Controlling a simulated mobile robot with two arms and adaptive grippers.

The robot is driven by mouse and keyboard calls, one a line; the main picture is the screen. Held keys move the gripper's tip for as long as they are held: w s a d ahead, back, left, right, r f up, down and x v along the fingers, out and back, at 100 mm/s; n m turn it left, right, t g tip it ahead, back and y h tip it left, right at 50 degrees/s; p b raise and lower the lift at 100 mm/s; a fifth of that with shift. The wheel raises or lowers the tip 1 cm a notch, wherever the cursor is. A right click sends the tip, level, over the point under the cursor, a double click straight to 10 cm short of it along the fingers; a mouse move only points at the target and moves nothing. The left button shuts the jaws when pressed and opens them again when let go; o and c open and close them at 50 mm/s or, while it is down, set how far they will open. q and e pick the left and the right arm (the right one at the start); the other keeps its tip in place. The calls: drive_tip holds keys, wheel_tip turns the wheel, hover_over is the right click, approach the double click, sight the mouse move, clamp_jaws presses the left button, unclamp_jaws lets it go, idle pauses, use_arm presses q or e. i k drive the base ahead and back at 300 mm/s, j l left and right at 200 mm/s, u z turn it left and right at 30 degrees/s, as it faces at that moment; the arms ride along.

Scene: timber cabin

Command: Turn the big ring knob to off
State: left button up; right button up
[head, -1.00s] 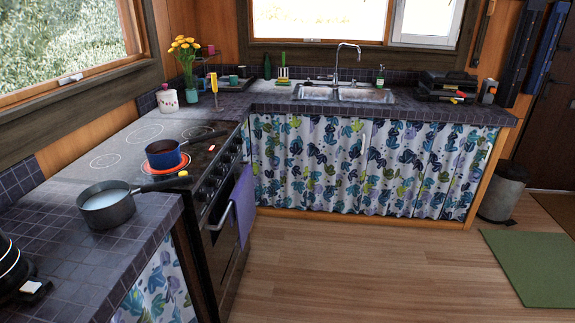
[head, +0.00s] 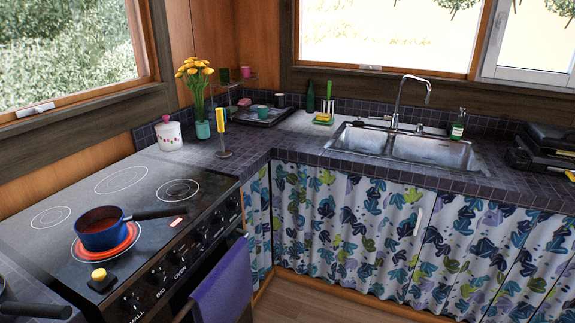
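The stove (head: 60,245) stands at the left with a row of dark knobs on its front panel. The big ring knob (head: 157,277) sits above a label that reads BIG, between the knobs above SMALL and OVEN. Its exact pointer position is too small to tell. One ring (head: 78,250) glows red-orange beneath a blue pot (head: 100,234) with a dark handle. Neither of my grippers is in view.
A black box with a yellow button (head: 99,274) lies on the cooktop's front edge. A purple towel (head: 222,285) hangs at the stove front. A dark pan (head: 35,311) is at the lower left. The sink (head: 432,152) is at the right; some floor shows below.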

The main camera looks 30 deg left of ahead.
sight(159, 280)
drive_tip(key=i+l+u, duration=0.1)
drive_tip(key=i+u, duration=0.35)
drive_tip(key=i+l+u, duration=0.15)
drive_tip(key=u, duration=0.25)
drive_tip(key=i+l+u, duration=0.65)
drive_tip(key=u, duration=0.25)
